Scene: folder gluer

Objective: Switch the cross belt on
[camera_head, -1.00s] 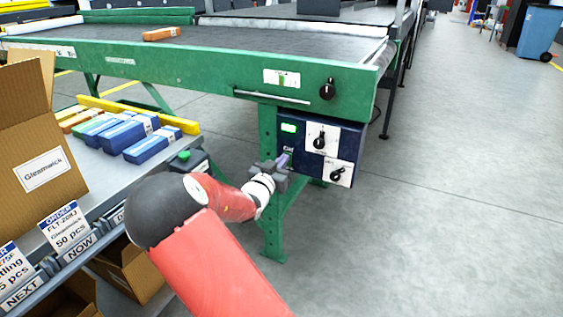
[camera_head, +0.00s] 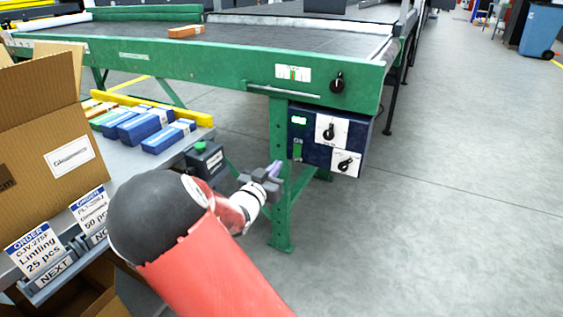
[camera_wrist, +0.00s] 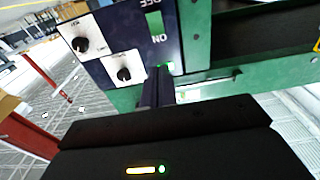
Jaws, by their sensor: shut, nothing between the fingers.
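The cross belt (camera_head: 270,35) is a dark conveyor in a green frame. A dark blue control box (camera_head: 310,154) hangs below its near right end. The box has a green rocker switch (camera_head: 297,150), a small lit green display (camera_head: 299,120) above it, and two black knobs on white plates. In the wrist view the rocker (camera_wrist: 154,22) appears upside down between the words ON and OFF, and the display (camera_wrist: 165,66) glows at the box edge. My gripper (camera_head: 276,168) is shut and empty, just left of and below the box, apart from the rocker in the head view.
An orange package (camera_head: 186,31) lies on the belt. A small box with a green button (camera_head: 200,147) stands at the left table's edge. That table holds blue cartons (camera_head: 140,126) and an open cardboard box (camera_head: 40,120).

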